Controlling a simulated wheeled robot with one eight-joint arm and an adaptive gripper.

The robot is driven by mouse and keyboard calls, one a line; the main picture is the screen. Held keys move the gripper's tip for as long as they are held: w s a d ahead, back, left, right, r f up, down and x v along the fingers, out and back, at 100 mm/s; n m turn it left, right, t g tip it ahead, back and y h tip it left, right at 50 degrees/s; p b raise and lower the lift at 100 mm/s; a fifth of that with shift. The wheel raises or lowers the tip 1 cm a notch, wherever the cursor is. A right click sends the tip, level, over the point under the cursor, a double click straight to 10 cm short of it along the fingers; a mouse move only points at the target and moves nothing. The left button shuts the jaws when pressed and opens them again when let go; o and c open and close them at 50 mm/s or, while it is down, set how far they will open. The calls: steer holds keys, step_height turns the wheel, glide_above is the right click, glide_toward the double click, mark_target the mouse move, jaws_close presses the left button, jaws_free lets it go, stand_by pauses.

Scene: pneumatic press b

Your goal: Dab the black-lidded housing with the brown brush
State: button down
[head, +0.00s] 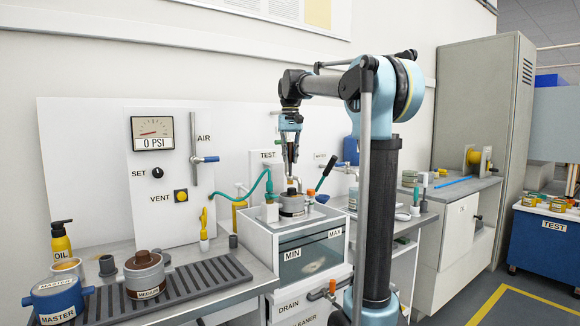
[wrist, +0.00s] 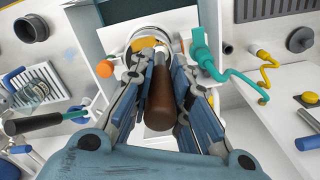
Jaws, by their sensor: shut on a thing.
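My gripper (head: 290,160) points down above the test tank, and its fingers are shut on the brown brush. The brush's brown handle (wrist: 158,102) shows between the fingers in the wrist view, with its narrow end away from the camera. A round grey housing (head: 292,204) with a dark band sits at the tank top, directly below my gripper. The brush's lower end is close to the housing top; I cannot tell whether they touch. The housing also shows in the wrist view (wrist: 147,37), partly hidden by the brush and fingers.
The glass-fronted tank (head: 310,262) has a black-handled lever (head: 327,171) at right and a green hose (head: 252,188) at left. A brown-topped grey housing (head: 144,272) and a blue MASTER housing (head: 57,300) stand on the left bench. A yellow OIL bottle (head: 61,241) is behind them.

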steer(key=shift+r, duration=1.35)
